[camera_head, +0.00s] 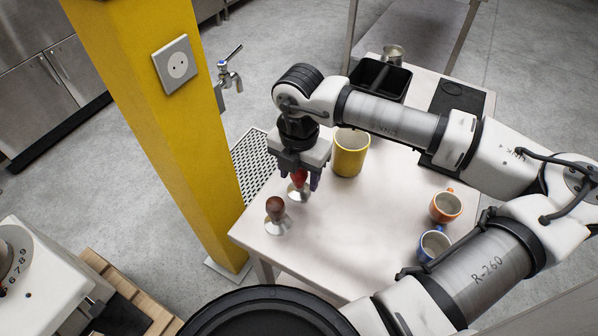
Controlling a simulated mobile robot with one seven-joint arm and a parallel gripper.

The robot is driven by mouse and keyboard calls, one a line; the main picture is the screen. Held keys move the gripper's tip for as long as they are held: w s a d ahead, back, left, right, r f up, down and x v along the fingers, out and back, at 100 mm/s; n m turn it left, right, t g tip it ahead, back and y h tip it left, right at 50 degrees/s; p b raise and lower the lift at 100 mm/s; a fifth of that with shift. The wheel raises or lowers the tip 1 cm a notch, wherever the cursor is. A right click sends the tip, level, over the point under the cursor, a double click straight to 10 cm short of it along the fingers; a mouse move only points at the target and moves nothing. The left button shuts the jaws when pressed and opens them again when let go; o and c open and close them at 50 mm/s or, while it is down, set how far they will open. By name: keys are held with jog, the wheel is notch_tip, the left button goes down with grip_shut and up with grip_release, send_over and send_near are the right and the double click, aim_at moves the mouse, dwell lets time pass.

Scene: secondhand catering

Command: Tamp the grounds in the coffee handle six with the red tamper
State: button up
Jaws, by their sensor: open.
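The red tamper (299,194), with a red handle and a round metal base, stands upright near the left side of the pale table (340,225). My gripper (297,177) points down over it with its jaws open. Its fingers are on either side of the red handle, and the handle's top is hidden under the gripper. I cannot tell whether a finger touches it. A second tamper (275,212) with a brown handle stands just in front, to the left. I cannot make out the coffee handle six or its grounds in this view.
A yellow canister (350,155) stands close to the right of my gripper. An orange mug (446,206) and a blue mug (434,244) stand at the table's right. A black bin (380,80) is at the back. A yellow pillar (150,100) rises left of the table.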

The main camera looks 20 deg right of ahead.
jog(key=c, duration=1.1)
jog(key=shift+r+p, duration=0.9)
jog(key=shift+r, duration=2.15)
